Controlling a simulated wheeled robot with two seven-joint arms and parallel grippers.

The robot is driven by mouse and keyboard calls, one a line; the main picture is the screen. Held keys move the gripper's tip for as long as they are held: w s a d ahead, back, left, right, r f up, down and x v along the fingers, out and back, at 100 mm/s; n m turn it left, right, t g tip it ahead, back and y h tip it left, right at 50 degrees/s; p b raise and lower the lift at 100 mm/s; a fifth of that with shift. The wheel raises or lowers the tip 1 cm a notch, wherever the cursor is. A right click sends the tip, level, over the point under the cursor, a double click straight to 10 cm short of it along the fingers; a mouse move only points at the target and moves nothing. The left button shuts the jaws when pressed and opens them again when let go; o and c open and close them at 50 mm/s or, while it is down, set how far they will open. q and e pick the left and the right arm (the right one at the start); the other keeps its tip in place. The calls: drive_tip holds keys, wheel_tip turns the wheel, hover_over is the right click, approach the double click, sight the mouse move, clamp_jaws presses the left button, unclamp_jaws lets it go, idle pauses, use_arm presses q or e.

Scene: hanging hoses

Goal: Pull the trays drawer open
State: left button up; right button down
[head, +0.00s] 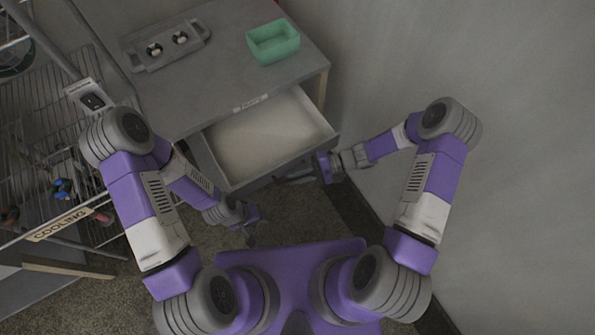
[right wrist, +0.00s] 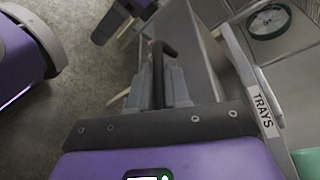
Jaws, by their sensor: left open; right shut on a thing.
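The trays drawer (head: 268,132) is pulled well out of the grey cabinet, and its pale, empty-looking inside shows in the head view. My right gripper (head: 298,178) is at the drawer's front, near its right end. In the right wrist view its fingers (right wrist: 158,88) are shut on the dark drawer handle (right wrist: 163,48).
A wire rack with a COOLING label (head: 60,224) stands at the left. A wall (head: 460,50) is close on the right.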

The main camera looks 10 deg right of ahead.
drive_tip(key=c, duration=1.4)
unclamp_jaws()
drive_tip(key=shift+c, duration=0.2)
drive_tip(key=s+v, duration=0.1)
drive_tip(key=v, duration=0.6)
drive_tip(key=shift+w+d+p, duration=0.3)
drive_tip(key=shift+w, duration=0.25)
